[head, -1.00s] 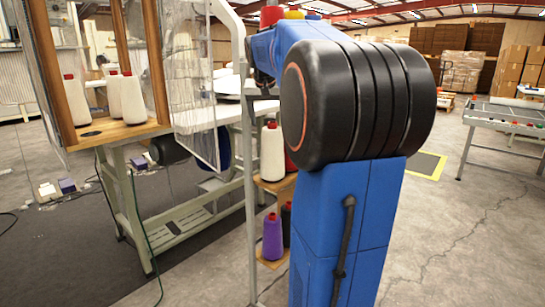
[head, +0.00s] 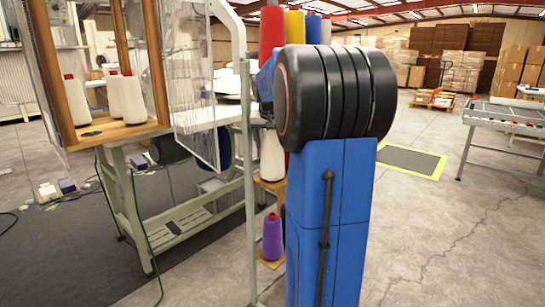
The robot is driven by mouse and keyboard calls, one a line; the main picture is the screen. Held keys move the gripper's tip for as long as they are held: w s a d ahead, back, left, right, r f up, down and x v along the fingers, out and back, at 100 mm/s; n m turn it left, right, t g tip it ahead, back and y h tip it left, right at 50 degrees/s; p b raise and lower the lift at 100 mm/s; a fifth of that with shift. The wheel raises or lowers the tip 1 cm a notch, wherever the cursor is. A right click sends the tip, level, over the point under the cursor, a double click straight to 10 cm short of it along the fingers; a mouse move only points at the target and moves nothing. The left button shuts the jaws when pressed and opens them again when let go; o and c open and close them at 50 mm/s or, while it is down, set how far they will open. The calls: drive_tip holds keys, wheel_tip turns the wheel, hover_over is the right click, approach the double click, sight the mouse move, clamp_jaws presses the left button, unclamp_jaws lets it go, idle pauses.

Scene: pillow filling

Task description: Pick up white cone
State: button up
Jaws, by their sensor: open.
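A white cone (head: 271,155) stands upright on a shelf of the thread rack, left of my blue arm. My arm's wrist side covers its top, and the arm hides part of its right side.
Red (head: 271,32), yellow (head: 294,27) and blue cones stand on the rack's top. A purple cone (head: 272,238) stands on its lower shelf. The rack's grey upright post (head: 249,190) is close left of my arm. Open floor lies at right before a roller table (head: 505,112).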

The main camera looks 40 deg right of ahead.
drive_tip(key=shift+x, duration=1.2)
drive_tip(key=shift+c, duration=0.4)
drive_tip(key=shift+r, duration=0.1)
drive_tip(key=c, duration=1.3)
